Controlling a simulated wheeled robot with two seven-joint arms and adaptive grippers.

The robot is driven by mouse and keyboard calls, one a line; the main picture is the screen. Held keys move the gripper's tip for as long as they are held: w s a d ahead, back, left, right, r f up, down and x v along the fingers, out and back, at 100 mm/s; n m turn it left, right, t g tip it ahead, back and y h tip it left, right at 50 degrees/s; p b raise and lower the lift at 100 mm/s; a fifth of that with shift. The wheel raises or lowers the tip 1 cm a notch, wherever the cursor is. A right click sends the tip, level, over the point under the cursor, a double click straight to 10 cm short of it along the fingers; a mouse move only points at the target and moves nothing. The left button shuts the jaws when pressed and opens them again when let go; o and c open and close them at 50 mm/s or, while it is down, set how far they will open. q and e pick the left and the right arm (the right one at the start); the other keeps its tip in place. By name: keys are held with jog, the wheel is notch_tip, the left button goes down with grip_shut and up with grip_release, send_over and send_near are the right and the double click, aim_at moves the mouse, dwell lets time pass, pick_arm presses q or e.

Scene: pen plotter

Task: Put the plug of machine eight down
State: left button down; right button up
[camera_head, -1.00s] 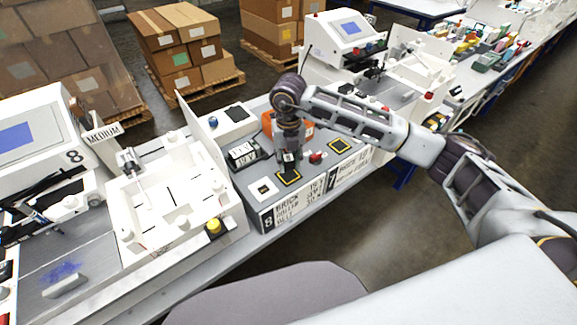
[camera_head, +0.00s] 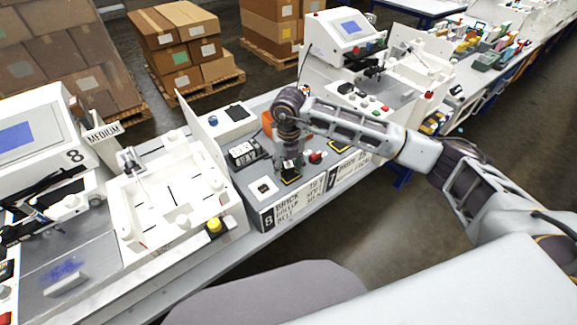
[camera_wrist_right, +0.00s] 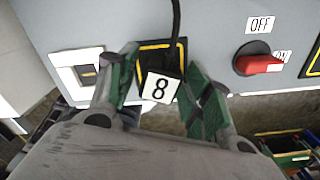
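The plug of machine eight (camera_wrist_right: 160,87) shows in the right wrist view by its white tag marked 8, with a black cable rising from it. It is at the black pad with a yellow outline (camera_wrist_right: 154,45); whether it touches the pad is unclear. My right gripper (camera_wrist_right: 160,62) has its green-padded fingers on either side of the plug; I cannot tell whether they press on it. In the head view my right gripper (camera_head: 290,165) is low over the grey panel's front pad and hides most of the plug. My left gripper is not in view.
A red switch (camera_wrist_right: 258,64) with OFF and ON labels is right of the pad. A white-framed socket (camera_wrist_right: 82,72) is left of it. Machine eight (camera_head: 40,145) stands at the left. A second yellow-outlined pad (camera_head: 338,146) lies bare to the right.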

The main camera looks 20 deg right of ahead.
aim_at(288, 164)
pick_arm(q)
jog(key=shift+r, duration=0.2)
pick_arm(e)
jog(key=shift+r, duration=0.15)
notch_tip(288, 164, up, 11)
jog(key=shift+f+b, duration=0.2)
jog(key=shift+b, duration=0.55)
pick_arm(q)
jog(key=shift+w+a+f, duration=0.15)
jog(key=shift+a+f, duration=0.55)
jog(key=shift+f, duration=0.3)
pick_arm(e)
jog(key=shift+r, duration=0.7)
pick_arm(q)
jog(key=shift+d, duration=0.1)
